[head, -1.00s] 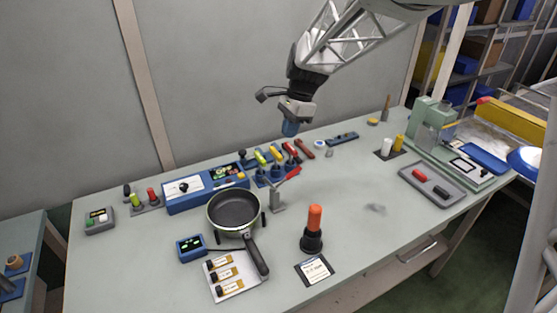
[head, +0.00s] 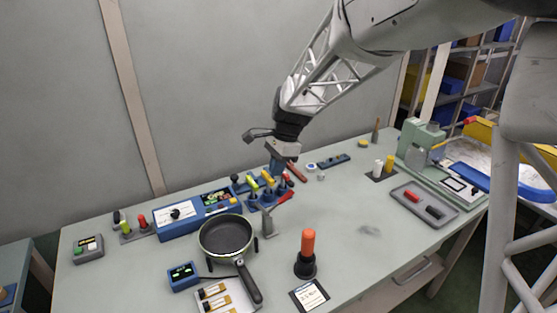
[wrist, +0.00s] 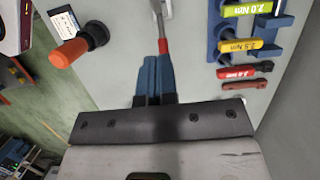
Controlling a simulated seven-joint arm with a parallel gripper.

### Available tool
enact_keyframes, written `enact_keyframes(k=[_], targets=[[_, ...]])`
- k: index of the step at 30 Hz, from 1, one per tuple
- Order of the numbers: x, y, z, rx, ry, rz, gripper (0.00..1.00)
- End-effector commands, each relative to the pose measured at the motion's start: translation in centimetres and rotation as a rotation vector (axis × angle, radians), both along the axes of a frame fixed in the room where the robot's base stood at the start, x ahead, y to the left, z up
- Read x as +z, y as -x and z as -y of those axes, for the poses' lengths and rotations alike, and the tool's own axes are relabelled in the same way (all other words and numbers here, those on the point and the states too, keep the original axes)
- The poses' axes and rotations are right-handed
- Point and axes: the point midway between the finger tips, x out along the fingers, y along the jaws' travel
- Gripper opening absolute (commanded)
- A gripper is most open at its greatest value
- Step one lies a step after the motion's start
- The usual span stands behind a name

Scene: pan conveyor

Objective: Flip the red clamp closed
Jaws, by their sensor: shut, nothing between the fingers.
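The red clamp shows in the head view as a grey metal post with a red handle (head: 281,200) slanting up to the right, beside the pan (head: 226,236). In the wrist view the red handle (wrist: 163,46) lies just beyond my fingertips, with its metal lever running to the top edge. My gripper (head: 277,167) is shut and empty, pointing down above the table, behind the handle in the head view. Its blue fingers (wrist: 155,62) line up with the handle's end in the wrist view. I cannot tell whether they touch it.
A blue rack (head: 254,205) of torque screwdrivers stands close behind the clamp; it is at right in the wrist view (wrist: 214,35). An orange-handled tool (head: 307,245) stands in front. A grey tray (head: 425,203) lies at right. The table's middle right is clear.

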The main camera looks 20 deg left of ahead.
Motion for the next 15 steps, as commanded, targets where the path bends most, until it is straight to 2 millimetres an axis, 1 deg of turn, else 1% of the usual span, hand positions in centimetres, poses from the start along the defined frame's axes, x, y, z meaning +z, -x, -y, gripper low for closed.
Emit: enact_keyframes(k=[3, 10, 15], targets=[[-1.9, 0.4, -0.4, 0.001, 0.001, -0.003, 0.00], [-5.3, 1.1, -1.0, 0.001, 0.002, -0.002, 0.00], [-6.5, 2.3, -2.2, 0.002, 0.000, 0.000, 0.00]])
